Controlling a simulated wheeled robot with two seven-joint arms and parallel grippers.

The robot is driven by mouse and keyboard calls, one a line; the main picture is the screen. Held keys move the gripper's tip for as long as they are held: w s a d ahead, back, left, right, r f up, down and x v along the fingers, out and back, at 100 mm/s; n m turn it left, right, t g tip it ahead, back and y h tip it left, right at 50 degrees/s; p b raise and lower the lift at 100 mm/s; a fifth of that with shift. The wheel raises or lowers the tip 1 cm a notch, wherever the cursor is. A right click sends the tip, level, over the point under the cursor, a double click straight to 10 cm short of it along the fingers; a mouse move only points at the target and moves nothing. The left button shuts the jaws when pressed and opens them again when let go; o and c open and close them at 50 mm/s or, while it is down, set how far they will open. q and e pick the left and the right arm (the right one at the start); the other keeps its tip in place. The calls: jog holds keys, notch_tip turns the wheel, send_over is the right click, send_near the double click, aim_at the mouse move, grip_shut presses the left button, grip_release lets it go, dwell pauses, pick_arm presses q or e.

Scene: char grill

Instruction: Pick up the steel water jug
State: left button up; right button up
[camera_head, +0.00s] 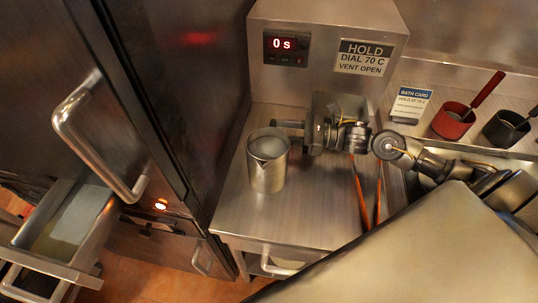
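The fingertips end beside or behind the rim. I cannot tell whether they touch the jug or how far apart they are. My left gripper is not in view.
Behind the jug stands a steel unit (323,22) with a "0 s" display and a "HOLD DIAL 70 C" label. A bath card (409,103), a red pot (452,122) and a dark pot (505,130) stand right. A handled steel door (170,60) is left. The counter before the jug is clear.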

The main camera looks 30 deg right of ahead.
jog(key=shift+a+f, duration=0.1)
grip_shut()
dwell(1.3)
